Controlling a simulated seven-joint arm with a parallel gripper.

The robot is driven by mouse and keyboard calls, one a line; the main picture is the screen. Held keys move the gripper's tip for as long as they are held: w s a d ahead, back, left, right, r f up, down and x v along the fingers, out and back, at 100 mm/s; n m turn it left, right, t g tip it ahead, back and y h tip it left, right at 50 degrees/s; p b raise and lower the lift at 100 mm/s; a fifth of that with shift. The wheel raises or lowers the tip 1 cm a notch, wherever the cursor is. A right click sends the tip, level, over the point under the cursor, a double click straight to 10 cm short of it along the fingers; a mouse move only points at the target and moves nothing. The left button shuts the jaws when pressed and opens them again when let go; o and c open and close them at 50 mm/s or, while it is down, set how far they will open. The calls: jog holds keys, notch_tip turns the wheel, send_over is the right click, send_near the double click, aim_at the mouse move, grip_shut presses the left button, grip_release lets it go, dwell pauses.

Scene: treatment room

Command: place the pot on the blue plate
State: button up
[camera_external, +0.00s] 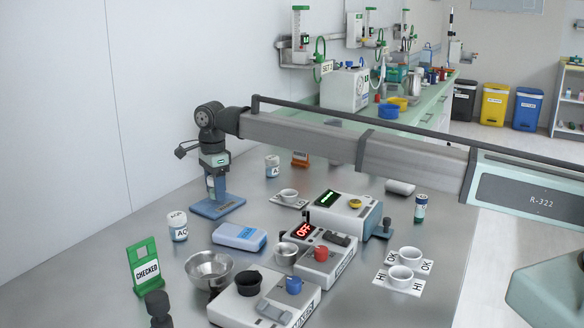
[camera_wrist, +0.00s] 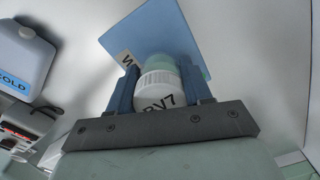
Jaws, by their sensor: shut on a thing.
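The pot (camera_wrist: 160,88) is a small white jar with a pale green end, a barcode and dark lettering on its side. My gripper (camera_wrist: 160,86) is shut on it, with one blue finger on each side. In the external view my gripper (camera_external: 211,187) points down at the far left of the table, and its fingers mostly hide the pot. The blue plate (camera_external: 232,206) lies flat under the gripper. It also shows beyond the pot in the wrist view (camera_wrist: 165,35), with a pale label at its left edge. I cannot tell whether the pot touches the plate.
A white jar (camera_external: 177,226) and a blue-topped box (camera_external: 239,236) stand near the plate. A green CHECKED sign (camera_external: 145,266), a metal bowl (camera_external: 209,270) and several devices are nearer the camera. A white jar (camera_external: 272,166) stands behind.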

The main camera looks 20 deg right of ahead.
jog(key=shift+f, duration=0.65)
jog(key=shift+f, duration=0.15)
jog(key=o, duration=1)
jog(key=shift+o, duration=0.2)
notch_tip(320, 180, up, 12)
jog(key=shift+r, duration=0.2)
